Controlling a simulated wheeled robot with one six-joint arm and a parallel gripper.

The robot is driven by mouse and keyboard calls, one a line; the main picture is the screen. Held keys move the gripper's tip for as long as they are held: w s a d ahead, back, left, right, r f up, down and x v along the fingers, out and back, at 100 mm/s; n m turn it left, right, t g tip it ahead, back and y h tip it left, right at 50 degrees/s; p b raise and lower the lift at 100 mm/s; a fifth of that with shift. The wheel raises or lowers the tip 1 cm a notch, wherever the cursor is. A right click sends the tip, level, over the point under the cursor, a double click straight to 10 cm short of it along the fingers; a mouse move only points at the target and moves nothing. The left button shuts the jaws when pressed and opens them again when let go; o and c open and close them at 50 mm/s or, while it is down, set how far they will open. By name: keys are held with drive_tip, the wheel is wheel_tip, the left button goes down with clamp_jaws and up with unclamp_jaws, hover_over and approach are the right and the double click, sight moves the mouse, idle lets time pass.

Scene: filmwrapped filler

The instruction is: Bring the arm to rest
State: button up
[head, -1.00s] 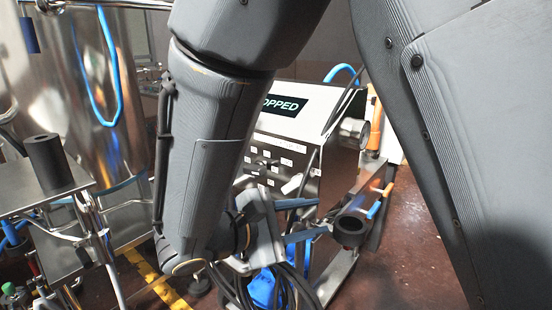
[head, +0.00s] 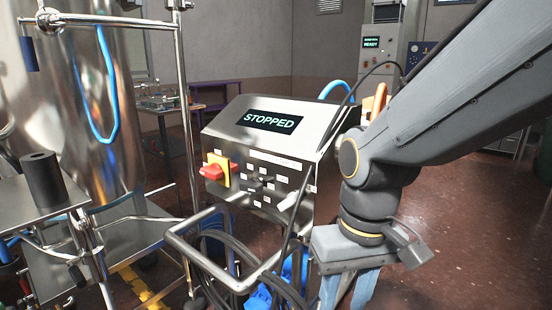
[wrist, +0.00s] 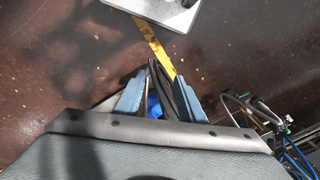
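My arm comes in from the right in the head view and bends down at a dark wrist joint. My gripper (head: 348,292) points down at the lower right of the machine, and its fingertips are cut off by the frame edge. In the wrist view, my gripper (wrist: 160,90) shows two blue-grey fingers spread apart. Nothing is visibly held between them. Dark cables and a blue patch show beyond the gap, and I cannot tell how far below they are.
A steel control cabinet (head: 262,150) reading STOPPED, with a red switch (head: 216,167), stands left of my gripper. A tubular rail (head: 183,243) and cables are in front of it. A steel tank (head: 105,120) stands left. Open floor (head: 465,220) lies right.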

drive_tip(key=d+r+m+p, duration=0.2)
drive_tip(key=d+r+p, duration=0.6)
drive_tip(key=p, duration=0.7)
drive_tip(key=shift+d+r+m+h, duration=0.25)
drive_tip(key=shift+m+h, duration=0.05)
drive_tip(key=shift+h, duration=0.1)
